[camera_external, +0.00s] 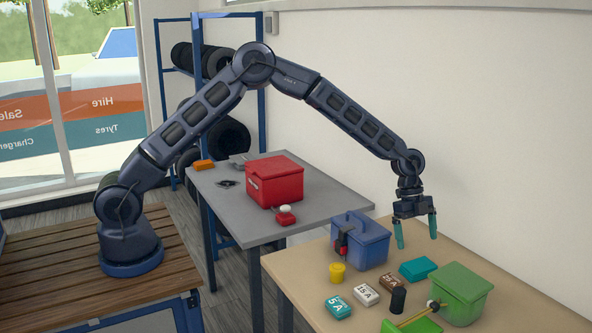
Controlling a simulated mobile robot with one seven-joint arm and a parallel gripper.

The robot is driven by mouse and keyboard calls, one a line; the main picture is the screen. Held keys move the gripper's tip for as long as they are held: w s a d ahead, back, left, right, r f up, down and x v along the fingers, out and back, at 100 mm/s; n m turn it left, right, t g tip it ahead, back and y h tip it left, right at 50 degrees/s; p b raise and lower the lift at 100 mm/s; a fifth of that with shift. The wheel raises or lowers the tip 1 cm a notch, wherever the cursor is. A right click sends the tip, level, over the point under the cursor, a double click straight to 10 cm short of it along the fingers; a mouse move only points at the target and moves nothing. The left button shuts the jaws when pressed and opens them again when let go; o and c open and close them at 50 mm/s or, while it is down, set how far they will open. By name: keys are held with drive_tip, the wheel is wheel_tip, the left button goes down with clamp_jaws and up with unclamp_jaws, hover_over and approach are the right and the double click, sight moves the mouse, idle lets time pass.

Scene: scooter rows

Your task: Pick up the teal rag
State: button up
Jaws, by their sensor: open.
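A teal block-shaped thing (418,269), which looks like the folded teal rag, lies flat on the tan table (300,272), between the blue caddy and the green box. My gripper (417,243) points down with its two teal-tipped fingers spread apart and nothing between them. It hangs over the table's back part, and in the picture it is just above the rag. The fingers appear apart from the rag; the exact height gap is hard to tell from this view.
A blue caddy (366,246) stands left of the rag, and a green box (459,290) stands to its right. Brown (392,282), white (366,294) and teal (338,307) labelled packs, a black cylinder (398,300) and a yellow cup (337,273) lie in front. A wall is behind.

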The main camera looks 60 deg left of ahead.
sight(419, 264)
drive_tip(key=x, duration=0.8)
drive_tip(key=shift+s+a+f, duration=0.15)
drive_tip(key=c, duration=0.7)
